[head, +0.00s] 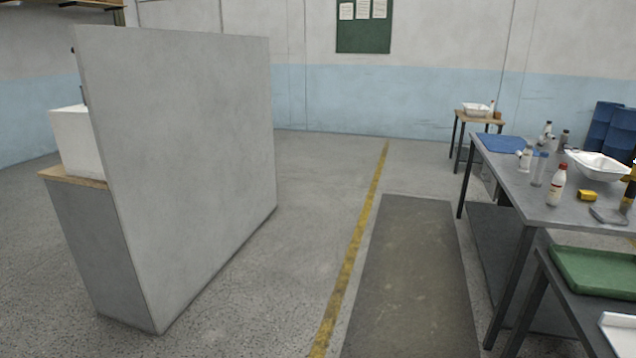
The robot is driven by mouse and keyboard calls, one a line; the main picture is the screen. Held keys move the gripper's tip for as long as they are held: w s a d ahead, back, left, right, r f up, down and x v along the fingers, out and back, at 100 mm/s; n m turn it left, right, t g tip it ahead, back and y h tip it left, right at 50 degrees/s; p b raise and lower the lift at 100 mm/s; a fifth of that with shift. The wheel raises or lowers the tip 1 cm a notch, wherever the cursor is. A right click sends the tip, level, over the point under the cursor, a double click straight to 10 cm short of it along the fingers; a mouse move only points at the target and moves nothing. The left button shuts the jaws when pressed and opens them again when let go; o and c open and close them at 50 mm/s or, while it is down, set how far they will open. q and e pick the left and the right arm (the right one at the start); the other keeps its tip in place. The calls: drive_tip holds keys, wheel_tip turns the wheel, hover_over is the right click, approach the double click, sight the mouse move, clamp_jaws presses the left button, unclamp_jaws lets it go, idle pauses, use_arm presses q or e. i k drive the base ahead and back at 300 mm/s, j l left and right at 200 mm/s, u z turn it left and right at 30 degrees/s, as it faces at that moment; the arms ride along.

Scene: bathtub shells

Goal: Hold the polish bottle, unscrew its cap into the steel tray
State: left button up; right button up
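Neither of my grippers is in the head view. A white bottle with a red cap (557,187) stands upright near the front left edge of the grey table (511,187) at the right. A shorter white bottle (525,159) stands behind it to the left. I cannot tell for sure which bottle is the polish bottle. No tray that I can clearly tell as steel shows. A white basin-like tray (603,174) sits on the table behind the red-capped bottle, to its right.
A green tray (590,283) and a partly cut-off white tray (618,340) lie on a lower table at right. A tall grey partition (185,160) stands left. The floor mat (413,275) is clear.

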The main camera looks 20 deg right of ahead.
sight(558, 182)
drive_tip(key=i+l+z, duration=0.1)
drive_tip(key=i+z, duration=0.45)
drive_tip(key=z, duration=0.15)
drive_tip(key=i+z, duration=0.35)
drive_tip(key=i+j+z, duration=0.1)
drive_tip(key=i+z, duration=0.35)
drive_tip(key=i+j+z, duration=0.5)
drive_tip(key=i, duration=0.15)
drive_tip(key=i+j+z, duration=0.45)
drive_tip(key=i+l, duration=0.05)
